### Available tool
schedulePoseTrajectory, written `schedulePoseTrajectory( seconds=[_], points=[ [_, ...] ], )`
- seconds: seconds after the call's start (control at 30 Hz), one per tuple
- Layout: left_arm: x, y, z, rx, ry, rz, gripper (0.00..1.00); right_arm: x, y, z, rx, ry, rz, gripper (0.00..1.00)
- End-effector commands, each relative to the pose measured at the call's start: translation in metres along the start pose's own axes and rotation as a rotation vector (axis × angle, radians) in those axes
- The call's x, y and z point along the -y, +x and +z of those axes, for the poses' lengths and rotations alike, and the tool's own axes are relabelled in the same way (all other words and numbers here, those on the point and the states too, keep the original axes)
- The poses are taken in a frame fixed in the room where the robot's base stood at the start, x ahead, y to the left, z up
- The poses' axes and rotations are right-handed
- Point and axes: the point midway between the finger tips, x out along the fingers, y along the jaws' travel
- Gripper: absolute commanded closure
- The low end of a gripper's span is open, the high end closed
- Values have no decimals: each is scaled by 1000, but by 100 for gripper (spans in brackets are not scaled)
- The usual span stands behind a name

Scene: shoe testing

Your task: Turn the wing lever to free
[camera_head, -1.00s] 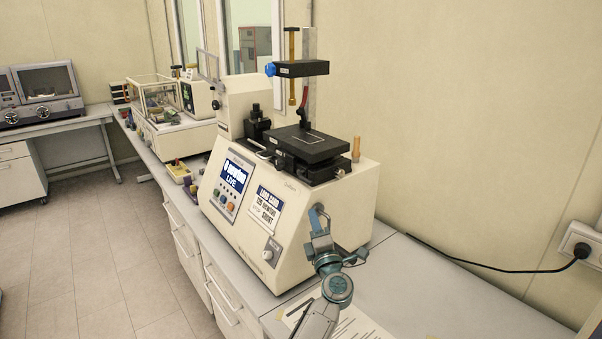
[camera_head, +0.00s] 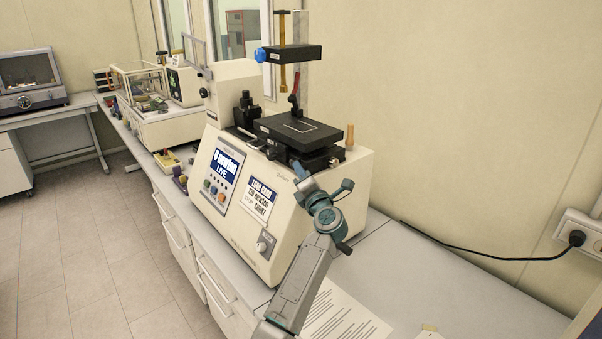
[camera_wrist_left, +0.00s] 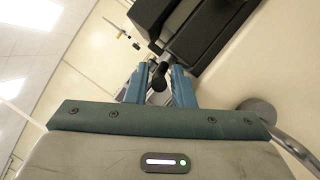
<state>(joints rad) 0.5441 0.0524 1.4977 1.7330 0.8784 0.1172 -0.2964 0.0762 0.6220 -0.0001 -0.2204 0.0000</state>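The black sample stage (camera_head: 300,132) sits on top of the cream testing machine (camera_head: 232,225). My left gripper (camera_head: 301,170) is at the stage's near right side, just below its edge. In the left wrist view the two blue fingers of my left gripper (camera_wrist_left: 160,80) stand apart. A small dark knob-ended part (camera_wrist_left: 160,74) below the black block (camera_wrist_left: 205,30) shows between the fingertips; it may be the wing lever. I cannot tell whether the fingers touch it. In the head view the gripper hides this part. My right gripper is not in view.
A tan peg (camera_head: 350,136) stands at the machine's right rear. A black upper arm (camera_head: 290,53) with a blue knob (camera_head: 262,54) overhangs the stage. Printed paper (camera_head: 345,315) lies on the bench in front. The bench to the right is mostly clear.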

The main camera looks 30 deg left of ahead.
Motion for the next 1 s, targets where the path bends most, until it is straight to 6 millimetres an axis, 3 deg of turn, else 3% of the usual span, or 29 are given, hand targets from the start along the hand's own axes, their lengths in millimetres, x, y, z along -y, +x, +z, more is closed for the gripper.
schedulePoseTrajectory(
  seconds=[0.1, 0.33, 0.43, 0.47, 1.0],
  points=[
    [0, 4, 0, 0, 1, -1, 78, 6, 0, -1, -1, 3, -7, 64],
    [0, 5, 0, 0, 1, -1, 78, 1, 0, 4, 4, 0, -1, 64],
    [0, 5, 0, 0, 1, -1, 98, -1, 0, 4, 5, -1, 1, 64],
    [0, 4, 0, 0, 1, -1, 100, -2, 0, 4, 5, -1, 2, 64],
    [-6, 6, 4, -60, -38, -82, 100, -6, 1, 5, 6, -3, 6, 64]
  ],
)
